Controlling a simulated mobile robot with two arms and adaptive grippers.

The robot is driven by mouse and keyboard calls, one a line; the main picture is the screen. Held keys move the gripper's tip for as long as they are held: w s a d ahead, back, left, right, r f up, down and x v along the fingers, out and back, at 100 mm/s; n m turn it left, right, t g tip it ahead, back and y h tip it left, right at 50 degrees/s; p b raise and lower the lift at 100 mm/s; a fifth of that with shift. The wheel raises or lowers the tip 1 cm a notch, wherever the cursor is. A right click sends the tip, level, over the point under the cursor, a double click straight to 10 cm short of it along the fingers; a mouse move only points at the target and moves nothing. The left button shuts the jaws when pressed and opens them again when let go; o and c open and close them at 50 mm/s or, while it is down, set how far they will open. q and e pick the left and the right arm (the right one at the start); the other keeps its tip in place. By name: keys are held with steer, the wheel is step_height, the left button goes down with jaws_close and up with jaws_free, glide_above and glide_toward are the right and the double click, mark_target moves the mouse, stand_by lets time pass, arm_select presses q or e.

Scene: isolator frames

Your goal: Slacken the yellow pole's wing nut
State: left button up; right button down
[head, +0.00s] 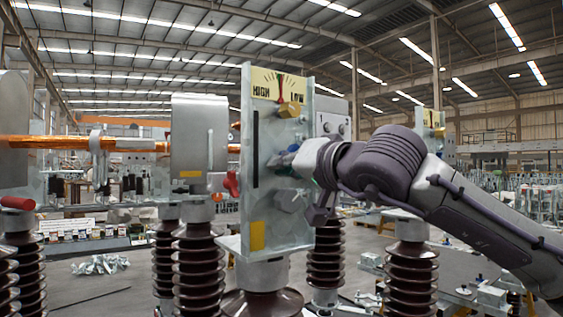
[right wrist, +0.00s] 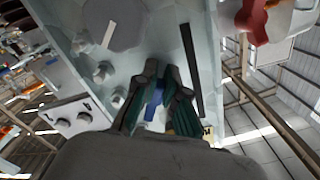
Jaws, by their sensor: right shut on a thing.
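The pale metal panel (head: 272,228) stands on a dark ribbed insulator, with a yellow patch (head: 257,236) low on its front. A HIGH–LOW scale (head: 280,87) with a red pointer tops it. My right gripper (head: 284,160) reaches in from the right at the panel's middle, beside a dark slot (head: 256,142). In the right wrist view its two fingers (right wrist: 165,72) are closed together against the panel, around what I take to be the wing nut; the fingers hide most of it. A blue strip (right wrist: 154,102) shows between the fingers. My left gripper is not in view.
A red-and-white part (head: 231,184) projects left of the panel. An orange bar (head: 60,145) runs behind at left. Brown insulators (head: 410,270) stand nearby.

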steer(key=shift+w+d+r+n, duration=0.1)
steer(key=shift+d+r+n, duration=0.2)
steer(key=shift+n, duration=0.5)
steer(key=shift+r, duration=0.2)
steer(key=c, duration=1.2)
jaws_free()
steer(key=shift+w+f, duration=0.1)
steer(key=shift+f, duration=0.15)
steer(key=shift+f, duration=0.1)
steer(key=v, duration=1.2)
